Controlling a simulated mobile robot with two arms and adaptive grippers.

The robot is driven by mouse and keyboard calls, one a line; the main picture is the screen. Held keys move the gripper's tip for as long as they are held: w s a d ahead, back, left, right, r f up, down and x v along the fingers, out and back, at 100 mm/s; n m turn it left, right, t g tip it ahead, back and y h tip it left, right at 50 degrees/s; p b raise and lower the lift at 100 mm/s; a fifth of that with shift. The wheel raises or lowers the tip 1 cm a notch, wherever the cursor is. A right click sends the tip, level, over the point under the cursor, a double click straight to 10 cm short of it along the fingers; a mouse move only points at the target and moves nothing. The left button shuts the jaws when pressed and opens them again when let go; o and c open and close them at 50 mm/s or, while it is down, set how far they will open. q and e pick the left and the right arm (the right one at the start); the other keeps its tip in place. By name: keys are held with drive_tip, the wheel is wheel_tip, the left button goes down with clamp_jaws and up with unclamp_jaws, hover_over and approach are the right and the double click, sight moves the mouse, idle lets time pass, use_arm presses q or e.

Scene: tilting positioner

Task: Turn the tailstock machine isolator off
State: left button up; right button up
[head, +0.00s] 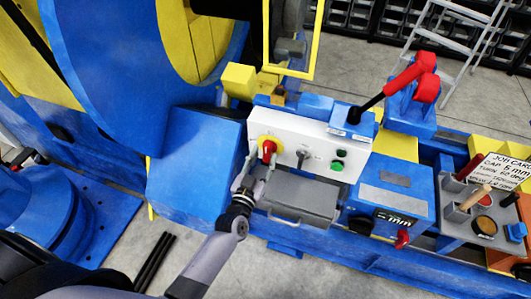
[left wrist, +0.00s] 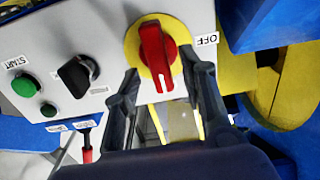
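The isolator is a red rotary handle (head: 267,148) on a yellow round plate, at the left end of the white control panel (head: 318,133). In the left wrist view the red handle (left wrist: 156,54) stands on its yellow plate (left wrist: 134,42), with an OFF label (left wrist: 207,39) beside it. My left gripper (head: 254,171) is just below the handle in the head view. In the left wrist view its two fingers (left wrist: 163,72) are spread, one on each side of the handle's lower end. Whether they touch it cannot be told. My right gripper is not in view.
A black selector knob (head: 303,154) and green buttons (head: 336,166) sit to the right on the panel. A grey box with a handle (head: 299,197) juts out below. A blue display unit (head: 390,205) and a tool tray (head: 480,215) stand further right.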

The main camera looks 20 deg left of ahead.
use_arm(q)
drive_tip(key=shift+w, duration=1.1)
drive_tip(key=shift+c, duration=0.5)
clamp_jaws()
